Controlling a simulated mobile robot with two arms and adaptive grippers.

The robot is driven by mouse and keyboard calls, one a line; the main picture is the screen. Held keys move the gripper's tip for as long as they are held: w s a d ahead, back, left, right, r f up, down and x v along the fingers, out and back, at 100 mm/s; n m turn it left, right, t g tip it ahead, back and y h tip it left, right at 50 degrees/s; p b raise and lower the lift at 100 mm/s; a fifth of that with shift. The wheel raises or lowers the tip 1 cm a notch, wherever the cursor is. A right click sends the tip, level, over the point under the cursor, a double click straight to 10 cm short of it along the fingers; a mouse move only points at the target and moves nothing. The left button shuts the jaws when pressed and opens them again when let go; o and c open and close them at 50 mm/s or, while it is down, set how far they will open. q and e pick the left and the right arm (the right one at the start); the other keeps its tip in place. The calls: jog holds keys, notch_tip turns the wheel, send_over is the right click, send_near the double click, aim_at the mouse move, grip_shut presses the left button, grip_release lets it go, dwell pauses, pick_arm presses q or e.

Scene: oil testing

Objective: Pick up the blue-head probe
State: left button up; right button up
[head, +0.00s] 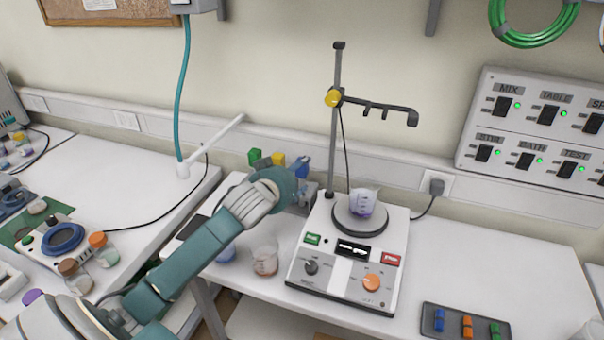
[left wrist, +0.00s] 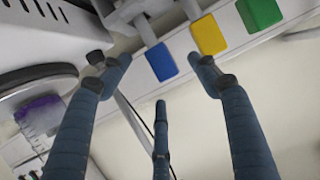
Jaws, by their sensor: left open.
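The blue-head probe (left wrist: 162,62) stands in a row with a yellow-head probe (left wrist: 208,36) and a green-head probe (left wrist: 260,12) in the left wrist view. In the head view the blue head (head: 302,165) is the right one of the row, beside the yellow head (head: 278,160) and the green head (head: 254,157). My left gripper (head: 288,186) is at the row, partly hiding the probes' holder. Its fingers (left wrist: 162,76) are spread, with the blue head seen between them. I cannot tell whether they touch it. My right gripper is out of view.
A hotplate stirrer (head: 340,290) with a purple-filled beaker (head: 363,201) and an upright stand (head: 336,120) is just right of my left gripper. Another beaker (head: 265,261) stands below the gripper. The table at the right (head: 470,250) is mostly clear.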

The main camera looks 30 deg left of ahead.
aim_at(303, 170)
pick_arm(q)
jog(key=shift+w+a+f, duration=0.1)
jog(key=shift+w+f, duration=0.05)
jog(key=shift+w, duration=0.25)
jog(key=shift+w+a+f, duration=0.1)
jog(key=shift+w, duration=0.15)
jog(key=p+x, duration=0.1)
jog(key=x, duration=0.1)
jog(key=p+x, duration=0.1)
jog(key=x, duration=0.1)
jog(key=shift+w+d, duration=0.1)
jog(key=shift+d, duration=0.1)
jog(key=shift+w+f, duration=0.15)
jog(key=shift+w, duration=0.15)
jog(key=shift+w+a+f, duration=0.1)
jog(key=shift+w+f, duration=0.05)
jog(key=shift+w, duration=0.05)
jog(key=shift+s, duration=0.1)
jog(key=shift+c, duration=0.8)
jog(key=c, duration=1.1)
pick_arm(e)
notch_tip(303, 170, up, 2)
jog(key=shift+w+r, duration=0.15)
